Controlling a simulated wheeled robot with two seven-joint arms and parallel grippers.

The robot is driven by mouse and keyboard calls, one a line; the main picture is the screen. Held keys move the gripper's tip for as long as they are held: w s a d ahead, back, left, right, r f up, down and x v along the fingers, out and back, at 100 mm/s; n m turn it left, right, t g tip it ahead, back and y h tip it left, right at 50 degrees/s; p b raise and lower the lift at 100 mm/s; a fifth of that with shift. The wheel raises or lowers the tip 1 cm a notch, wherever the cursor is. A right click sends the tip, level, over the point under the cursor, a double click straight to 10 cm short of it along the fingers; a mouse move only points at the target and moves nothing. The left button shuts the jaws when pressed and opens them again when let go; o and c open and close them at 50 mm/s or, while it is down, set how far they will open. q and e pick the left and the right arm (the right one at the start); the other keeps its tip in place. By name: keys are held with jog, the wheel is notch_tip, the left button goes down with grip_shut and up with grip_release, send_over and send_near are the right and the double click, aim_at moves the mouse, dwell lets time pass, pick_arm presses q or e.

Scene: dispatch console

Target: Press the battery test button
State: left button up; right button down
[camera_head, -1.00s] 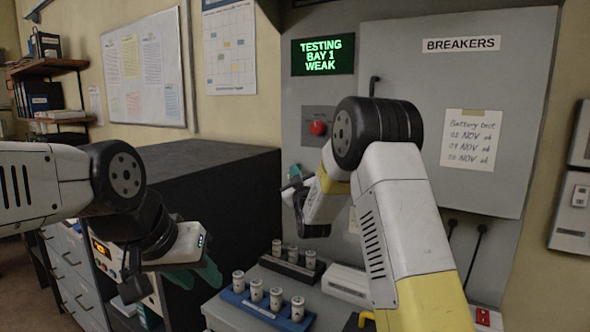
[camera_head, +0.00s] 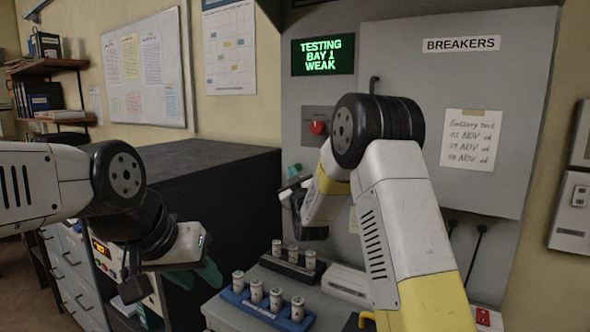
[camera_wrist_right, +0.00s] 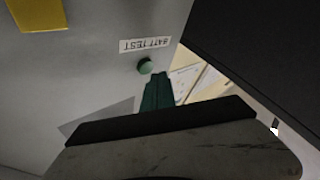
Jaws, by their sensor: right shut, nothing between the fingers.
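The battery test button (camera_wrist_right: 145,67) is a small round green knob on the grey panel in the right wrist view. Its label (camera_wrist_right: 146,45), reading BATT TEST, appears upside down beside it. My right gripper (camera_wrist_right: 156,78) is shut and empty, its green fingertips very close to the button; I cannot tell whether they touch. In the head view my right gripper (camera_head: 293,176) is at the cabinet's left side, partly hidden by its own wrist. The green screen (camera_head: 323,55) reads TESTING BAY 1 WEAK. My left gripper (camera_head: 196,275) is open and empty, low at the left.
A red knob (camera_head: 317,127) sits on the panel above my right gripper. A blue rack (camera_head: 250,307) and a black rack (camera_head: 278,267) hold white cylinders on the ledge below. A dark cabinet (camera_head: 215,180) stands left of the panel.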

jog(key=shift+s+a, duration=0.1)
jog(key=s+a, duration=0.1)
jog(key=s, duration=0.1)
jog(key=s+a, duration=0.1)
jog(key=s, duration=0.1)
jog(key=shift+a, duration=0.3)
jog(key=shift+r, duration=0.1)
dwell(5.9)
jog(key=s+d+r+m+g, duration=0.2)
jog(key=s+d+m+g, duration=0.1)
jog(key=s+d+g, duration=0.65)
jog(key=s+d+f+m+g, duration=0.1)
jog(key=s+f, duration=0.1)
jog(key=s, duration=0.8)
jog(key=s+d+f+m+g, duration=0.1)
jog(key=s+d+f+g, duration=0.1)
jog(key=s, duration=0.9)
jog(key=s+d+f+m+g+h, duration=0.1)
jog(key=s+d+f+g, duration=0.1)
jog(key=s, duration=0.8)
jog(key=shift+s+f+m, duration=0.15)
jog(key=shift+f+m, duration=0.25)
jog(key=shift+f, duration=0.2)
